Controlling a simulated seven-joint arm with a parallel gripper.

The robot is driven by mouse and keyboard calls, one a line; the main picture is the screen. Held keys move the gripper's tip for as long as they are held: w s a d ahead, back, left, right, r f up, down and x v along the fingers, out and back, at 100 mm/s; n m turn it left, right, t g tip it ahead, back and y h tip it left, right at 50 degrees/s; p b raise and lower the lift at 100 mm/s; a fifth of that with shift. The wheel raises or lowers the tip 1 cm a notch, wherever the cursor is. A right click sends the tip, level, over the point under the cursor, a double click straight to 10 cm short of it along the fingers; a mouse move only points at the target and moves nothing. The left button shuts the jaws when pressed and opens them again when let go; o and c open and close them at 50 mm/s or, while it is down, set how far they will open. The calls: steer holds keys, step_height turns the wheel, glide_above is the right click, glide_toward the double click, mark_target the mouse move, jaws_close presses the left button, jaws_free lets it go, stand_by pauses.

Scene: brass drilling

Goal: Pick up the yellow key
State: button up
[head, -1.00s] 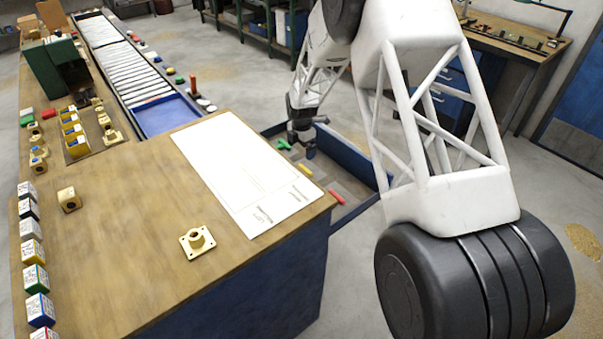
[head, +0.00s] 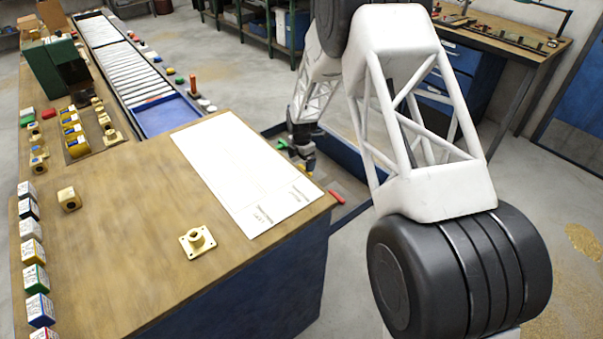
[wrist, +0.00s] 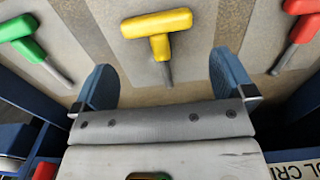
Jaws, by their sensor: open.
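The yellow key (wrist: 156,25) has a T-shaped handle and a grey shaft. In the wrist view it lies on a light strip at the top centre, with its shaft pointing down between my fingers. My gripper (wrist: 161,80) is open, its two blue fingers on either side of the shaft's line, and it holds nothing. I cannot tell how far the fingers are above the key. In the head view my gripper (head: 303,163) is over the drawer beside the bench, and the yellow key is mostly hidden behind it.
A green key (wrist: 25,38) lies to the left and a red key (wrist: 303,28) to the right, each on its own strip. The drawer's blue walls (head: 345,157) stand close around. The wooden bench (head: 120,230) with a white sheet (head: 240,175) is to the left.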

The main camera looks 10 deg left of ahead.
steer(key=shift+w+f, duration=0.1)
steer(key=shift+f, duration=2.4)
steer(key=c, duration=0.8)
steer(key=shift+o, duration=0.2)
step_height(320, 180, up, 10)
